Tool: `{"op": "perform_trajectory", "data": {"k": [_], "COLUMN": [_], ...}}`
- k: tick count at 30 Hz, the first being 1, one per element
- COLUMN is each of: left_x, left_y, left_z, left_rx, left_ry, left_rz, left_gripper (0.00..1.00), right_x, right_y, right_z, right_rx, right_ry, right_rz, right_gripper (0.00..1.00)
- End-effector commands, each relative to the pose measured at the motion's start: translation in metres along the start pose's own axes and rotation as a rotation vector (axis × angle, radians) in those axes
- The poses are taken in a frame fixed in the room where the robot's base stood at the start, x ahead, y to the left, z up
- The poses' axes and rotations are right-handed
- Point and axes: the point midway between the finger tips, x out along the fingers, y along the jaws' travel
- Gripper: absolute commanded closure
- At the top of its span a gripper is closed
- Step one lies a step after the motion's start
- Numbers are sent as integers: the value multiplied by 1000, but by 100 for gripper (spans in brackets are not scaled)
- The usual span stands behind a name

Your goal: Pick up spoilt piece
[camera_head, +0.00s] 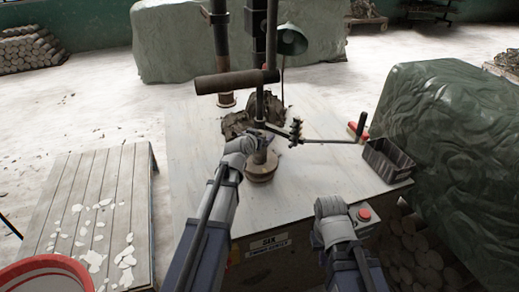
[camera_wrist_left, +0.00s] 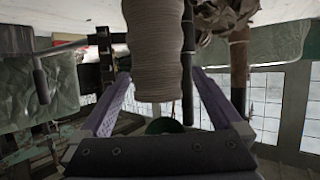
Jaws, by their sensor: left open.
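A tall grey-brown ridged clay cylinder (camera_wrist_left: 153,50) shows in the left wrist view, between the two fingers of my left gripper (camera_wrist_left: 160,108). The gripper is open, and I cannot tell whether either finger touches the cylinder. In the head view my left gripper (camera_head: 264,135) is over the worktable beside the dark upright post, above a round brown disc (camera_head: 260,175). The gripper and wrist hide much of what stands there. My right gripper (camera_head: 333,208) is low at the table's front edge. Its fingers cannot be made out.
A dark horizontal cylinder (camera_head: 235,82) crosses the posts above. A heap of dark trimmings (camera_head: 236,124) lies behind. A thin arm with a red handle (camera_head: 358,129) reaches right, near a dark open bin (camera_head: 388,160). A red button (camera_head: 364,214) is at the front. A slatted bench (camera_head: 110,180) stands left.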

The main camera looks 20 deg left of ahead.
Motion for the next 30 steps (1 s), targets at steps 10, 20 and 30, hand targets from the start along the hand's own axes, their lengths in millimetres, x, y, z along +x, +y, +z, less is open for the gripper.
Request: {"op": "perform_trajectory", "data": {"k": [10,20,30], "left_x": [-1,-1,-1], "left_y": [0,0,0], "left_z": [0,0,0], "left_rx": [0,-1,-1], "left_ry": [0,0,0], "left_rz": [0,0,0], "left_gripper": [28,65,100], "right_x": [-1,-1,-1], "right_y": [0,0,0], "right_z": [0,0,0], "right_rx": [0,0,0], "right_ry": [0,0,0], "right_rz": [0,0,0], "right_gripper": [100,100,100]}}
